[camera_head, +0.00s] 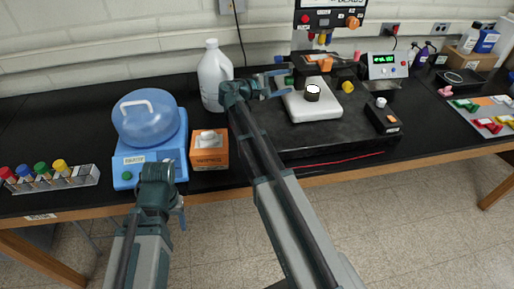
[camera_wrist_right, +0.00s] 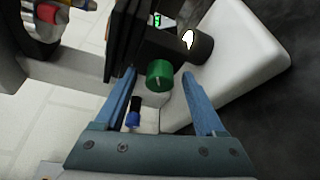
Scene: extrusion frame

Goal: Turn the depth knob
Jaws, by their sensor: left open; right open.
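A round green knob (camera_wrist_right: 159,75) with a pale mark shows in the right wrist view, beside a white block (camera_wrist_right: 240,60) and a dark cylinder (camera_wrist_right: 200,46). No readable label shows which knob is the depth knob. In the head view the green knob (camera_head: 289,80) is small, just left of the white block (camera_head: 315,104). My right gripper (camera_wrist_right: 159,72) is open, its blue fingers on either side of the green knob in the picture with gaps; contact is not visible. My left gripper (camera_head: 180,212) is open in front of the bench edge, away from the knob.
A white jug (camera_head: 214,75), an orange box (camera_head: 209,150) and a blue device with a round lid (camera_head: 148,115) stand left of my right arm. A yellow knob (camera_head: 347,87) is right of the white block. A blue-and-black part (camera_wrist_right: 133,112) lies near the right fingers.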

